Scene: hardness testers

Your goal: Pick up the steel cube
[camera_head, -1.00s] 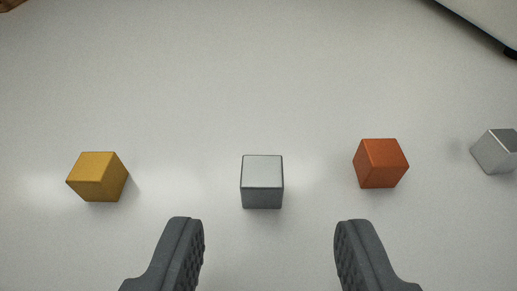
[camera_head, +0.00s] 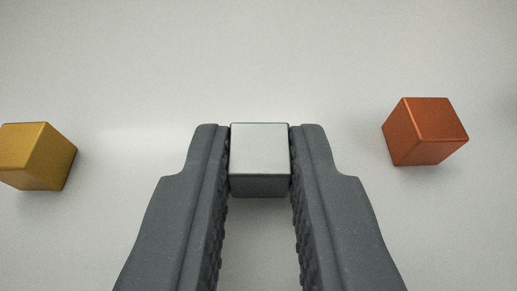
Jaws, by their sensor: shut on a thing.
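A grey steel cube (camera_head: 260,152) is in the middle of the view, between the fingertips of my gripper (camera_head: 260,160). Both dark grey ribbed fingers touch its left and right sides, so the gripper is shut on it. The cube sits level, at the very tips of the fingers. I cannot tell whether it rests on the surface or is just above it.
A yellow brass-like cube (camera_head: 36,156) lies on the left, cut by the picture edge. An orange copper-like cube (camera_head: 425,131) lies on the right, apart from my finger. The pale surface (camera_head: 260,60) behind the cubes is clear.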

